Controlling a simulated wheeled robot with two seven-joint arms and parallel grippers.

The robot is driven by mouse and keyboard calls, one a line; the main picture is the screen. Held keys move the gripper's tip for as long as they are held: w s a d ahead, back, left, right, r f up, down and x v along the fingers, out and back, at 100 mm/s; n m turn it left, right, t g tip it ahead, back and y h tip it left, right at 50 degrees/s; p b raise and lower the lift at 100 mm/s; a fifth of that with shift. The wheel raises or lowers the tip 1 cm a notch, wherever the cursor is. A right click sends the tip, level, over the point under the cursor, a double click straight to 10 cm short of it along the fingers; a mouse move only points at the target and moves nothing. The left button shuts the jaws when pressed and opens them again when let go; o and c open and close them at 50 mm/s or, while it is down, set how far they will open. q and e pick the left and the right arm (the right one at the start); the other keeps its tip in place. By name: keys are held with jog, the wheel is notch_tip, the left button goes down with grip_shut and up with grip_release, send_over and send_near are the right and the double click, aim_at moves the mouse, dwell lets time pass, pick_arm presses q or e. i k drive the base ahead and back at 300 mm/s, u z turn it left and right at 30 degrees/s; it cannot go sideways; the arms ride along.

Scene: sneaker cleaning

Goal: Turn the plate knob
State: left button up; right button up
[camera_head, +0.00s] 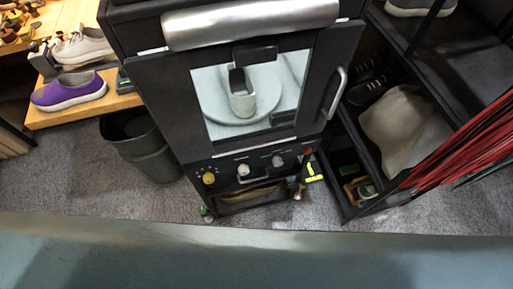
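A black cleaning machine (158,95) stands upright in the middle of the view. Its front panel below the window has a yellow knob (208,178) at the left, a silver knob (243,170) in the middle and another silver knob (277,161) to the right. A small red control (308,151) is at the panel's right end. The labels are too small to read, so I cannot tell which is the plate knob. Behind the window, a light shoe (242,101) sits on a round pale plate (213,104). Neither gripper is in view.
A grey bin (145,152) stands left of the machine. A wooden shelf (50,118) holds a purple shoe (68,91) and a white shoe (82,46). A black rack (345,190) with a grey bag (403,122) stands close at the right. Carpet (110,200) lies in front.

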aim_at(244, 169)
jog(key=z, duration=0.55)
jog(key=k, duration=0.35)
jog(key=z, duration=1.05)
jog(key=k, duration=0.9)
jog(key=u, duration=1.55)
jog(key=i, duration=0.5)
